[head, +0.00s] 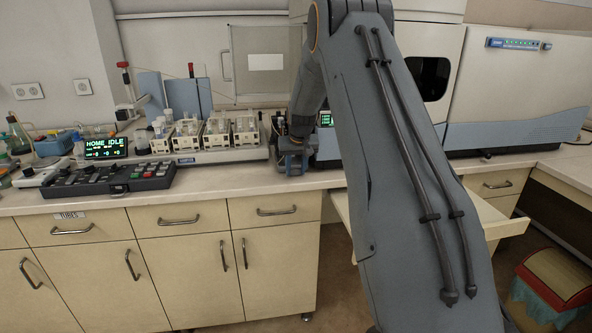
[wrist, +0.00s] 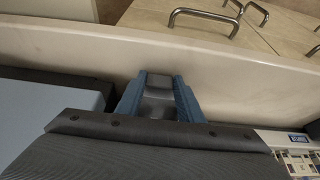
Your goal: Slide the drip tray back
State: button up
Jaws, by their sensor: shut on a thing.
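My gripper (head: 292,163) is at the front of the bench, just right of the autosampler and beside the instrument's base. In the wrist view its two blue fingers (wrist: 160,98) are shut on a dark grey piece between them, which I take to be the front part of the drip tray (wrist: 157,102). The rest of the tray is hidden behind my wrist and arm, so how far out it sits cannot be told.
The large spectrometer (head: 520,90) stands right of my arm. The autosampler (head: 215,150) with several racks is left of my gripper, and a control panel (head: 110,178) lies farther left. An open drawer (head: 495,222) juts out below the bench. The bench's front edge (wrist: 230,65) is close by.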

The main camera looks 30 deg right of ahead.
jog(key=o, duration=1.2)
jog(key=shift+b+v, duration=0.85)
jog(key=shift+v, duration=3.1)
jog(key=s+a+f+n+g, duration=0.1)
jog(key=s+a+f, duration=0.1)
jog(key=s+a, duration=0.5)
jog(key=s+a+f+n+g, duration=0.1)
jog(key=s+a, duration=0.6)
jog(key=s, duration=1.2)
jog(key=s+a+f+n+g+y, duration=0.1)
jog(key=s+a+f, duration=0.3)
jog(key=s+a, duration=0.4)
jog(key=shift+s+a+g, duration=0.1)
jog(key=shift+s+g, duration=0.3)
jog(key=shift+s, duration=2.4)
